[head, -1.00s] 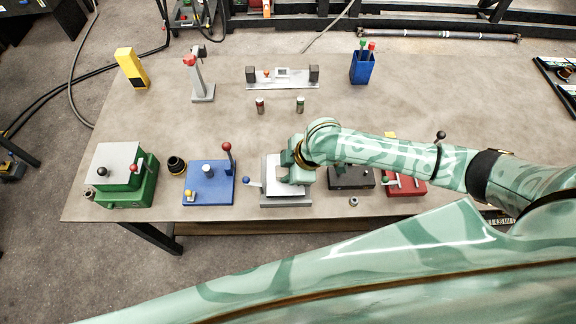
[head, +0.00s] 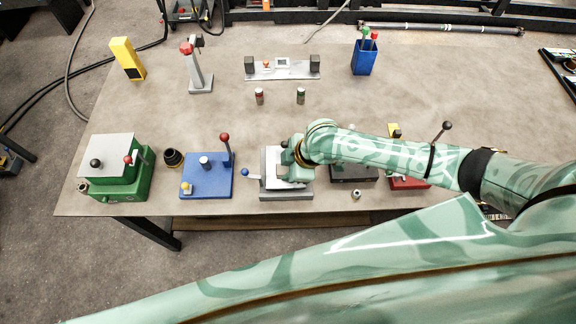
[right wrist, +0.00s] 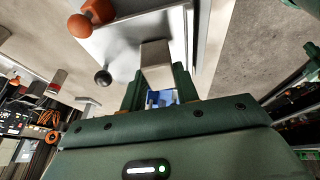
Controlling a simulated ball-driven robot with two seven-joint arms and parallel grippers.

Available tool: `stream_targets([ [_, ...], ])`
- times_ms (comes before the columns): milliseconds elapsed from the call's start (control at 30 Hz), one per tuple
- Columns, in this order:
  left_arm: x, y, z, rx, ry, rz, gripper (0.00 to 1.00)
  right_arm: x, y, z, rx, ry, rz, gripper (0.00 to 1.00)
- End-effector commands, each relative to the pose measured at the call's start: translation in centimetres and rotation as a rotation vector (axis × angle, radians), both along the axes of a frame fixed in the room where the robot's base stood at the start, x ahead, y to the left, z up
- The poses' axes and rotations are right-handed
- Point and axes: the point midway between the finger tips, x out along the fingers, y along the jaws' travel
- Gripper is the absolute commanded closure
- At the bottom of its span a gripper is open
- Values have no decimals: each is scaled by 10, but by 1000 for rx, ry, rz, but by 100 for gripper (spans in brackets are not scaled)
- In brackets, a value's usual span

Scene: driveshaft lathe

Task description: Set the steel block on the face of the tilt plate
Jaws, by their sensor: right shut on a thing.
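The tilt plate (head: 270,160) is a grey fixture with a pale plate and a blue-ball lever at its left, near the front middle of the table. My right gripper (head: 289,166) is over it and hides part of its face. In the right wrist view my right gripper (right wrist: 159,88) is shut on the steel block (right wrist: 157,62), a small pale block between the fingertips. The block is in front of the pale plate face (right wrist: 120,48); I cannot tell whether they touch. In the head view the block is hidden by the gripper. My left gripper is not in view.
A blue fixture (head: 215,186) with a red-ball lever stands left of the tilt plate, and a green box (head: 118,185) farther left. A dark fixture (head: 352,172) and a red one (head: 405,183) stand to the right, partly under my arm.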

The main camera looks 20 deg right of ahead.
Motion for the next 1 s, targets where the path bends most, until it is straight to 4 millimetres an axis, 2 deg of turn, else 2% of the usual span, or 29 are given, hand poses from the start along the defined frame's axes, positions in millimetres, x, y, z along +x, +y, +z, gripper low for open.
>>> stream_targets([
  [67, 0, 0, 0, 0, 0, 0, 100, 1, 0, 1, 2, -1, 0, 100],
  [100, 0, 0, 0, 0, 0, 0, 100, 1, 0, 1, 2, -1, 0, 61],
  [167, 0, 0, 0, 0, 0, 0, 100, 1, 0, 1, 2, -1, 0, 44],
  [433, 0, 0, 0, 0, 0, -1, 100, 0, 0, 0, -1, 1, 0, 44],
  [567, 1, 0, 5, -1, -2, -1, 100, -2, -3, 9, 0, -1, 0, 44],
  [667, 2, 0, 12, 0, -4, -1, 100, -7, -9, 27, -1, -3, 1, 44],
  [1000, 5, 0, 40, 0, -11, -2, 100, -32, -38, 111, -1, -3, 1, 44],
])
